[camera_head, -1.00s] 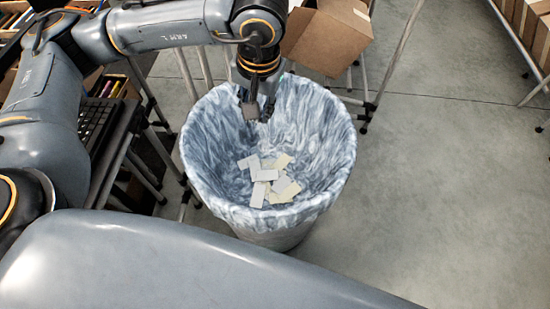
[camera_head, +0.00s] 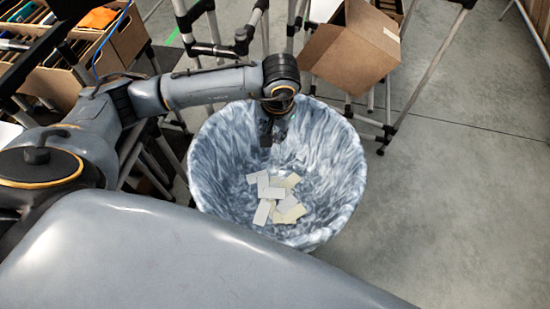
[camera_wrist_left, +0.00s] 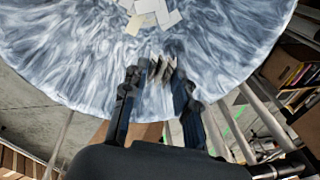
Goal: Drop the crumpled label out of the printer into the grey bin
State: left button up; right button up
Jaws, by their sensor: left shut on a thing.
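The grey bin (camera_head: 345,160) is a round tub with a streaked grey-blue inside, and several pale paper pieces lie at its bottom. My left gripper (camera_head: 268,138) hangs pointing down over the far inner side of the bin. In the left wrist view my left gripper (camera_wrist_left: 157,75) is shut on a small crumpled label (camera_wrist_left: 161,69), pale and folded, between the fingertips. The label cannot be made out in the head view. The printer cannot be made out. My right gripper is out of view.
Flat pale labels (camera_head: 277,196) lie in the bin. A tilted brown carton (camera_head: 350,48) sits on a tube frame behind the bin. Boxes of files (camera_head: 75,60) stand at the upper left. The floor to the right is clear.

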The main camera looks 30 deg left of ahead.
pick_arm(q)
notch_tip(320, 180, down, 2)
jog(key=shift+f+b, duration=0.1)
jog(key=shift+b, duration=0.25)
jog(key=shift+f, duration=0.25)
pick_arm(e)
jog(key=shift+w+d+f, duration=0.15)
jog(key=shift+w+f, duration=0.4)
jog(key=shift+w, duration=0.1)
pick_arm(q)
jog(key=o, duration=0.7)
jog(key=shift+o, duration=0.2)
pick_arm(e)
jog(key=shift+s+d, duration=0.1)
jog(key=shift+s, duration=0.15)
pick_arm(q)
jog(key=shift+r, duration=0.15)
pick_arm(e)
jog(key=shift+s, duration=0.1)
pick_arm(q)
notch_tip(320, 180, up, 12)
jog(key=s+d, duration=0.1)
jog(key=shift+s+d+f, duration=0.15)
jog(key=shift+d+f, duration=0.05)
jog(key=shift+d, duration=0.1)
